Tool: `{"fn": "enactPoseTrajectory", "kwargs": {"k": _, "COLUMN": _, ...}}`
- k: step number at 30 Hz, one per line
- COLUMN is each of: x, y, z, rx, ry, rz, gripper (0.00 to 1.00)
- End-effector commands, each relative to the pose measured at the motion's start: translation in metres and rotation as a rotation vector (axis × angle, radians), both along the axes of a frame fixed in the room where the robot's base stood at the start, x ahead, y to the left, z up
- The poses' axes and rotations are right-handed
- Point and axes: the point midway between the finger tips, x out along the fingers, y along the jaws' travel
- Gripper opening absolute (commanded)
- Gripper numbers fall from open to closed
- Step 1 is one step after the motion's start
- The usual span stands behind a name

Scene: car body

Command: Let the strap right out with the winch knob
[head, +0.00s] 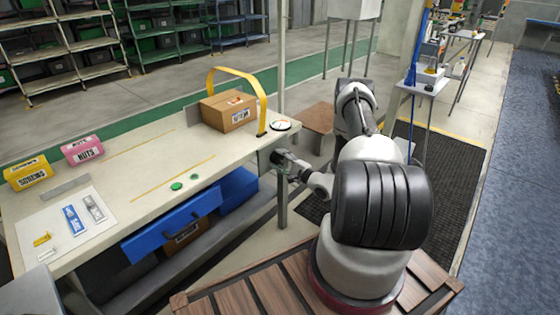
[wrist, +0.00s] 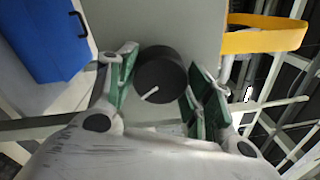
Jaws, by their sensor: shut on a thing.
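The black winch knob (wrist: 160,78), with a white line on its face, sits between the green-padded fingers of my gripper (wrist: 160,92) in the wrist view. My gripper is shut on it. In the head view my gripper (head: 280,160) is at the right end of the workbench, below the top, and the knob is hard to make out there. The yellow strap (head: 262,97) arches high and loose over a cardboard box (head: 229,110) and comes down at the bench's right end. A yellow band, apparently the strap (wrist: 265,40), also shows at the upper right of the wrist view.
A round dial (head: 280,125) with a red-orange mark lies on the bench corner by the strap. A blue drawer (head: 172,229) stands out below the bench top (head: 120,180). Green pieces (head: 177,186), a yellow box (head: 28,173) and a pink box (head: 83,150) are further left.

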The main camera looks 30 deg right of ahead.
Motion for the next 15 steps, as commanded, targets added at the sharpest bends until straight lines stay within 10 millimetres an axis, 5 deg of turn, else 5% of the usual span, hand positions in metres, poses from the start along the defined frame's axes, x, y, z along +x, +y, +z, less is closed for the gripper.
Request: {"fn": "enactPoseTrajectory", "kwargs": {"k": 15, "x": -0.0009, "y": -0.0004, "z": -0.0022, "rx": -0.451, "ry": -0.161, "rz": 0.001, "gripper": 0.27}}
